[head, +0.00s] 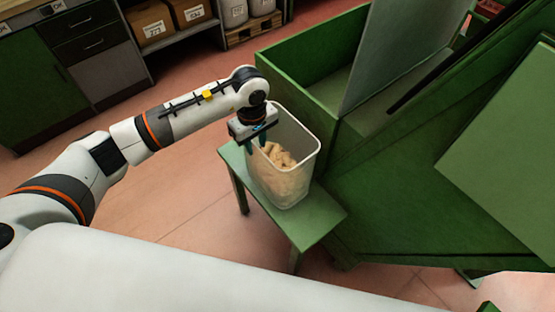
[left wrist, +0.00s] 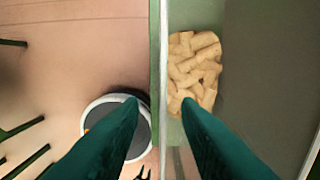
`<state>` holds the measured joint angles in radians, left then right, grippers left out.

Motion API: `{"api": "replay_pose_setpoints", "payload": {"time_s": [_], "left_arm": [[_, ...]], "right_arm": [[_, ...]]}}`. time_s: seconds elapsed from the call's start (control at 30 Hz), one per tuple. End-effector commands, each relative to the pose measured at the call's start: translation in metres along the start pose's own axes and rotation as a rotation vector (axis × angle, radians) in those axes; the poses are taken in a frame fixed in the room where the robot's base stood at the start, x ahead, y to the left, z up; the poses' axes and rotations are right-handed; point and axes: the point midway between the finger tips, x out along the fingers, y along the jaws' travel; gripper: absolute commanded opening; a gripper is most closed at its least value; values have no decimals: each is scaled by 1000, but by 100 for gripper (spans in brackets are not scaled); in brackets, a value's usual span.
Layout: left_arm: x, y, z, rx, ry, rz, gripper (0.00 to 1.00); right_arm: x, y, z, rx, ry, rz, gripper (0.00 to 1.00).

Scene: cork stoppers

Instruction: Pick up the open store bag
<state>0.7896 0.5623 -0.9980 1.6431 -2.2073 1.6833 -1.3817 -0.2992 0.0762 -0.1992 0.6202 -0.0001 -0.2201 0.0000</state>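The open store bag (head: 301,165) is a tall, translucent, open-topped bag with tan cork stoppers (head: 281,158) inside. It stands upright on a small green bench (head: 316,224). My left gripper (head: 257,143) is at the bag's near-left rim, pointing down. In the left wrist view its two teal fingers (left wrist: 160,104) are apart, one on each side of the thin bag wall (left wrist: 159,60). The corks (left wrist: 193,68) show on the right side of that wall. I cannot tell whether the fingers touch it. My right gripper is not in view.
A large green machine with an open bin (head: 290,75) and a sloped side (head: 400,190) stands close to the bag's right and back. Shelves with cardboard boxes (head: 150,22) and a dark cabinet are at the back left. The reddish floor left of the bench is clear.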

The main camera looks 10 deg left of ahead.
Motion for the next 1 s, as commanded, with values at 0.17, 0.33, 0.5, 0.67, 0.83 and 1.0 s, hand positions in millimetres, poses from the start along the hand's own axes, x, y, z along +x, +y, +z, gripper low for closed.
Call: {"api": "replay_pose_setpoints", "payload": {"time_s": [0.17, 0.33, 0.5, 0.67, 0.83, 1.0], "left_arm": [[27, -3, -1, -1, 5, 3, 30], [41, -4, 0, 0, 2, 1, 30], [43, -4, 0, 0, 1, 0, 30], [42, -4, 0, 0, 2, 0, 12], [42, -4, 0, 0, 2, 0, 0], [42, -4, 0, 0, 2, 0, 0]], "right_arm": [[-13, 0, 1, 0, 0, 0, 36], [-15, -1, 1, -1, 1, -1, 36], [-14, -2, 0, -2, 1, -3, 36], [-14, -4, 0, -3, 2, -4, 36], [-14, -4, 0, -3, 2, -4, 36], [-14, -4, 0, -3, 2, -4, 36]]}}
